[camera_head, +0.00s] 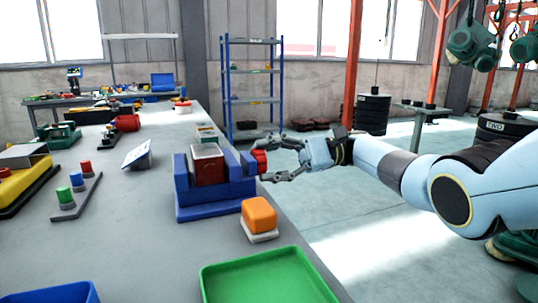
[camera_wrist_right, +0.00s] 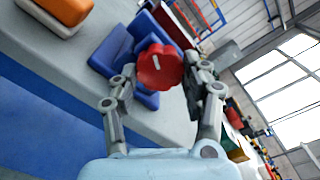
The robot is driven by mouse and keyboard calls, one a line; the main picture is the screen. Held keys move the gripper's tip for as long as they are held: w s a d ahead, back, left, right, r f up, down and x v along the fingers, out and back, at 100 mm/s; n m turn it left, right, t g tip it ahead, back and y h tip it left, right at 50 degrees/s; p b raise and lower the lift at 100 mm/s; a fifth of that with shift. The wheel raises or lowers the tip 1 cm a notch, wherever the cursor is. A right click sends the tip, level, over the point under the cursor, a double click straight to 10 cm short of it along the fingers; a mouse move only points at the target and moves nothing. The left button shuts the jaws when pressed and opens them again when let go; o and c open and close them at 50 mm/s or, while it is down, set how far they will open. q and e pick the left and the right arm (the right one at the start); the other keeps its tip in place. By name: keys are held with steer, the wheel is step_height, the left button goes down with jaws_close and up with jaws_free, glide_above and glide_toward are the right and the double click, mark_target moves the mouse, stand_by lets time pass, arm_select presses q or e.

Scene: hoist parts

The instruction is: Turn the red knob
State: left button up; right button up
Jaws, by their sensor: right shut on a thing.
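The red knob (camera_head: 260,161) sits on the right side of a blue vise-like fixture (camera_head: 214,207) on the grey table. In the right wrist view the knob (camera_wrist_right: 160,67) is a lobed red disc with a white mark, standing in front of the blue fixture (camera_wrist_right: 112,51). My right gripper (camera_head: 268,162) reaches in from the right at the knob. Its two fingers lie on either side of the knob and are shut on it. A dark red block (camera_head: 207,168) sits between the fixture's jaws. My left gripper is not in view.
An orange block on a pale base (camera_head: 259,215) stands just in front of the fixture. A green tray (camera_head: 265,280) lies at the near edge, and a blue tray (camera_head: 50,294) at the near left. A button strip (camera_head: 76,195) stands to the left.

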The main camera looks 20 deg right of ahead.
steer(key=shift+r, duration=0.15)
stand_by(0.4)
steer(key=o, duration=1.2)
steer(key=shift+c, duration=0.2)
step_height(320, 180, up, 10)
steer(key=shift+m, duration=0.3)
